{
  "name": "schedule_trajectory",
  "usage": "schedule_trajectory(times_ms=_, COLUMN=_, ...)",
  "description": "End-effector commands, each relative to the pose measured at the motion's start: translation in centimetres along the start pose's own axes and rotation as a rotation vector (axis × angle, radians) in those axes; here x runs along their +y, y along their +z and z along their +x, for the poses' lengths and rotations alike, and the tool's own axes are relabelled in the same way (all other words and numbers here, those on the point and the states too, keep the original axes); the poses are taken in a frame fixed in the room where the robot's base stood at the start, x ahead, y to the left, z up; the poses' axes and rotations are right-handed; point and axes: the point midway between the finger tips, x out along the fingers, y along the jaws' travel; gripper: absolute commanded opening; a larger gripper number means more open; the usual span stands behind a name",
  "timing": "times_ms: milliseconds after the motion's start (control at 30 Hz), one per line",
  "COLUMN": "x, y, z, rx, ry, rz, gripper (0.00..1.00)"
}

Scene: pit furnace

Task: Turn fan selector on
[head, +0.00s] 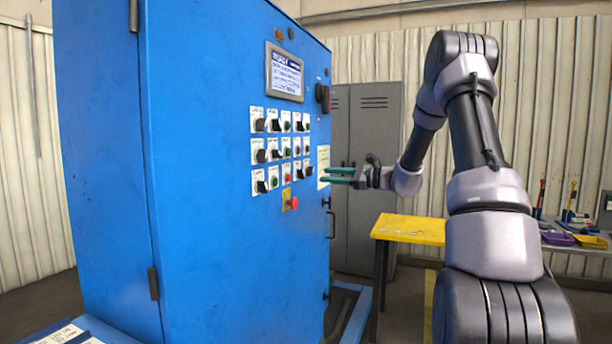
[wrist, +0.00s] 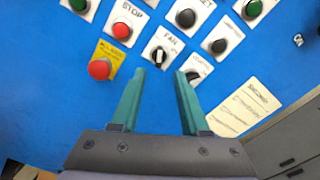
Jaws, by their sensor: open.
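The fan selector (wrist: 160,56) is a black knob with a white pointer on a white plate marked FAN, in the wrist view. In the head view, the fan selector (head: 298,171) appears to be in the lowest row of the panel, right of the red STOP button. My gripper (wrist: 159,72) is open, with its two green fingers apart and nothing between them. The fan knob shows just beyond the fingertips, between them. In the head view my gripper (head: 323,175) is in front of the panel's right side. I cannot tell whether it touches anything.
The blue cabinet (head: 220,250) carries several knobs and buttons. A red stop button on yellow (wrist: 100,69) is left of my fingers. Another black selector (wrist: 194,76) is close by the right fingertip. A yellow table (head: 410,229) and grey lockers (head: 370,120) stand behind.

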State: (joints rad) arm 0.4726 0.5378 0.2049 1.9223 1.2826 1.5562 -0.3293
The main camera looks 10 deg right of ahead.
Motion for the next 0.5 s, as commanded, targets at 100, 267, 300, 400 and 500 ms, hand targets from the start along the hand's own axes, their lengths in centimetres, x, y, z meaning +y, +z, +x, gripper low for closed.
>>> schedule_trajectory(times_ms=100, x=0.2, y=0.1, z=2.5, rx=-0.003, ry=0.005, rz=0.0, gripper=0.45)
schedule_trajectory(times_ms=267, x=0.2, y=0.0, z=5.5, rx=-0.001, ry=0.005, rz=0.0, gripper=0.45)
schedule_trajectory(times_ms=300, x=0.2, y=0.0, z=6.1, rx=-0.001, ry=0.004, rz=0.0, gripper=0.45)
schedule_trajectory(times_ms=400, x=0.2, y=0.1, z=7.4, rx=-0.001, ry=0.004, rz=0.0, gripper=0.45)
schedule_trajectory(times_ms=500, x=0.1, y=0.0, z=8.2, rx=0.001, ry=0.003, rz=0.0, gripper=0.45)
